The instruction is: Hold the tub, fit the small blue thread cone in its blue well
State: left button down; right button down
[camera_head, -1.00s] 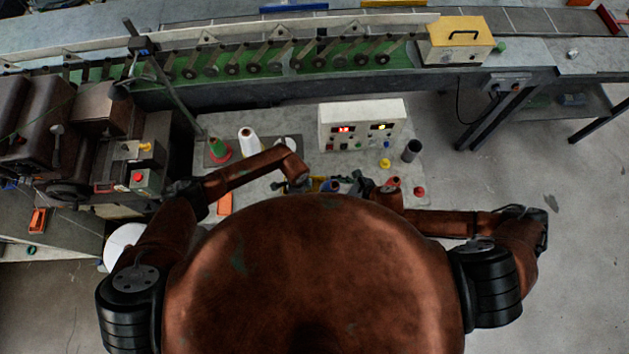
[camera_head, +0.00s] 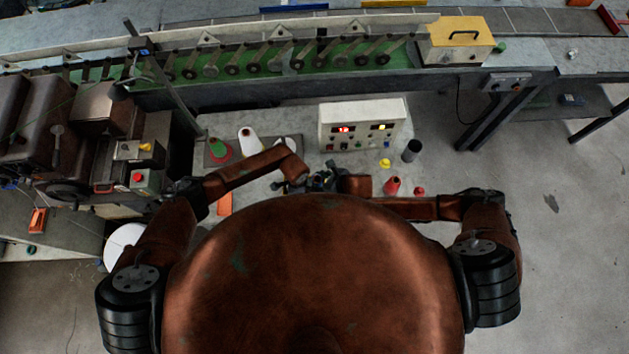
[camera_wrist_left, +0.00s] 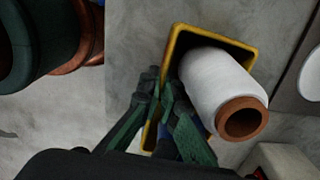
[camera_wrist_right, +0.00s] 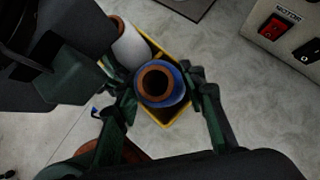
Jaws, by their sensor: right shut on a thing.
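The yellow tub (camera_wrist_left: 212,38) shows in the left wrist view with a white thread cone (camera_wrist_left: 215,88) leaning in it. My left gripper (camera_wrist_left: 162,88) has its fingers close together across the tub's side wall, apparently pinching it. My right gripper (camera_wrist_right: 160,86) has its fingers on either side of the small blue thread cone (camera_wrist_right: 178,93), whose brown tube end faces the right wrist camera. The blue cone appears over the tub (camera_wrist_right: 180,115), beside the white cone (camera_wrist_right: 130,45). Its lower end and the blue well are hidden. In the head view my body and grippers cover most of the tub.
A control box (camera_head: 362,122) stands behind the grippers. A red cone (camera_head: 392,186), a yellow piece (camera_head: 385,163) and a dark cylinder (camera_head: 411,150) stand to the right. A green-and-red cone (camera_head: 219,150) and a white cone (camera_head: 248,140) stand at the left of the table.

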jog(key=shift+w+a+f+g+h, duration=0.2)
jog(key=shift+a+f+g+h, duration=0.2)
jog(key=shift+g+h, duration=0.3)
jog(key=shift+f, duration=0.25)
jog(key=shift+f, duration=0.15)
jog(key=c, duration=1.2)
grip_release()
jog(key=shift+c, duration=0.2)
jog(key=v, duration=1.2)
pick_arm(q)
jog(key=c, duration=2.6)
grip_release()
jog(key=shift+c, duration=0.2)
pick_arm(e)
jog(key=shift+s, duration=0.1)
